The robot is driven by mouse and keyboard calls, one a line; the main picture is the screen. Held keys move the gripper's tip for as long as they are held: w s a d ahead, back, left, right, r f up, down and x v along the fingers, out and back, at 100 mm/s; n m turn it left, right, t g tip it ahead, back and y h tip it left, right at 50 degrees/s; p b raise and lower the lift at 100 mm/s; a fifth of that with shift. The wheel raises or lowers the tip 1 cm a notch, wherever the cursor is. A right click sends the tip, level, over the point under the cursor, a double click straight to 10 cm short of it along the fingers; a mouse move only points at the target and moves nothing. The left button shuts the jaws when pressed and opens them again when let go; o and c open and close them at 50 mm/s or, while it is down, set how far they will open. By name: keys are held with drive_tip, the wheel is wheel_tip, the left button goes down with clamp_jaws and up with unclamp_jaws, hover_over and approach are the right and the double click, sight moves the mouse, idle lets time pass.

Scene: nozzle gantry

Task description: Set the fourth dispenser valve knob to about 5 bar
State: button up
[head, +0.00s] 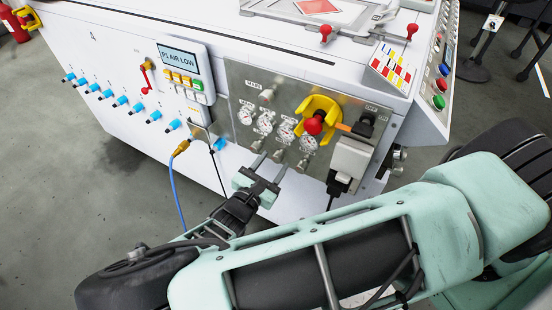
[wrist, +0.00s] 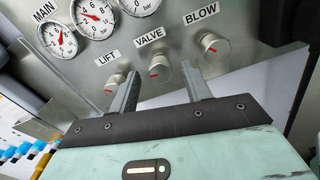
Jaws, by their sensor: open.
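The VALVE knob (wrist: 159,73) is a small grey knob with a red mark, under its VALVE label in the wrist view. My gripper (wrist: 162,75) is open, with one finger on each side of the VALVE knob in the picture; I cannot tell whether either touches it. The gauge (wrist: 141,4) above that label is cut off by the picture's top, so its needle cannot be read. In the head view my gripper (head: 272,165) is at the lower edge of the metal panel (head: 237,80), near the knob row.
The LIFT knob (wrist: 115,82) is close to the left finger and the BLOW knob (wrist: 214,46) is to the right. The MAIN gauge (wrist: 57,40) is at upper left.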

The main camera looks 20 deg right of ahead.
drive_tip(key=shift+x, duration=1.2)
drive_tip(key=c, duration=1)
